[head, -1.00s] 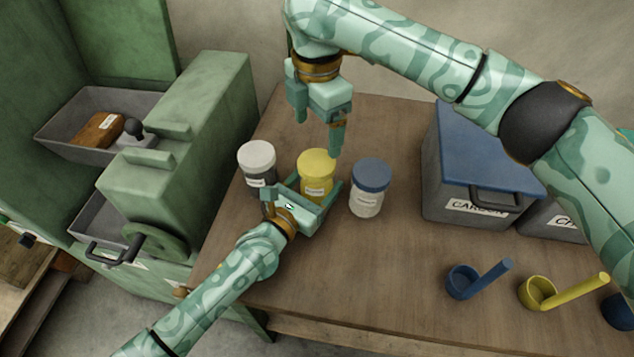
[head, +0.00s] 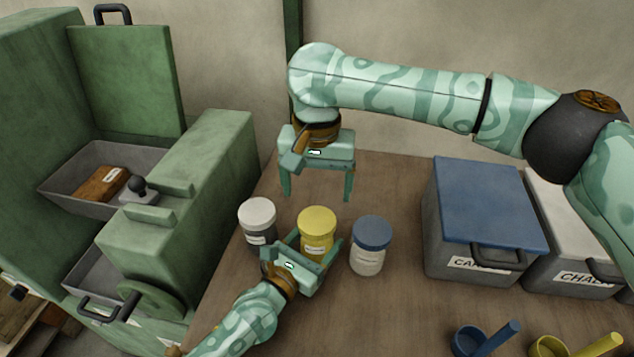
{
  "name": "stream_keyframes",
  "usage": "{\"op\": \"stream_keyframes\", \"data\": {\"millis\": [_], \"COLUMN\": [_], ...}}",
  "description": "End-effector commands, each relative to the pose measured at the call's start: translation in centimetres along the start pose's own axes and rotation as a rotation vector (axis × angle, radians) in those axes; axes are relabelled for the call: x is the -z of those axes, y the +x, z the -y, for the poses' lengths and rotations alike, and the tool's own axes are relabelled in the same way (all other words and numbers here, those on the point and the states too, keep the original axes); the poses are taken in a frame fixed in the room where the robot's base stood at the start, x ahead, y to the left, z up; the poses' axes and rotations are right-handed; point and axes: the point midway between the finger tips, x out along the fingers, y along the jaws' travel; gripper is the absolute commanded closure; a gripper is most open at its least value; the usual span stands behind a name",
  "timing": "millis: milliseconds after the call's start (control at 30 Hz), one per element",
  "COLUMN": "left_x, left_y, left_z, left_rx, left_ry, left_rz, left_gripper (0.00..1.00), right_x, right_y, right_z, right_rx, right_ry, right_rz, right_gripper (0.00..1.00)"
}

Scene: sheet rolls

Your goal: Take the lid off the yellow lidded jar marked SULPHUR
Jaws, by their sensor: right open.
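The yellow lidded jar (head: 316,246) stands upright on the table between two other jars, with its yellow lid (head: 317,218) on. Its white label is partly covered and too small to read. My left gripper (head: 318,240) comes from the front, its fingers on either side of the jar's body below the lid, seemingly closed on it. My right gripper (head: 318,198) is open and empty, pointing down, its fingertips spread left and right above and behind the lid, not touching it.
A white-lidded dark jar (head: 257,222) stands close on the left and a blue-lidded white jar (head: 368,258) on the right. Grey boxes, one with a blue lid (head: 485,205), stand at the right. Blue (head: 480,340) and yellow scoops (head: 560,346) lie in front. A green cabinet (head: 185,185) stands left.

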Motion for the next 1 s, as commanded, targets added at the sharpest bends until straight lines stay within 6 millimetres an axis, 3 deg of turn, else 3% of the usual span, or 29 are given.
{"op": "stream_keyframes", "data": {"millis": [167,533,933,1000], "left_x": [-0.1,-0.1,-0.1,-0.1], "left_y": [0.0,0.0,0.0,0.0], "left_z": [0.0,0.0,0.0,0.0], "left_rx": [0.000,0.000,0.000,0.000], "left_ry": [0.000,0.000,0.000,0.000], "left_rz": [0.001,0.002,0.002,0.002], "left_gripper": [0.96,0.96,0.96,0.96], "right_x": [0.0,0.0,0.1,0.1], "right_y": [1.2,7.0,8.0,8.0], "right_z": [-0.1,0.0,0.0,0.0], "right_rx": [-0.001,0.000,0.000,0.000], "right_ry": [0.072,0.070,0.068,0.068], "right_rz": [0.001,0.002,-0.001,-0.001], "right_gripper": [0.17,0.17,0.17,0.37]}}
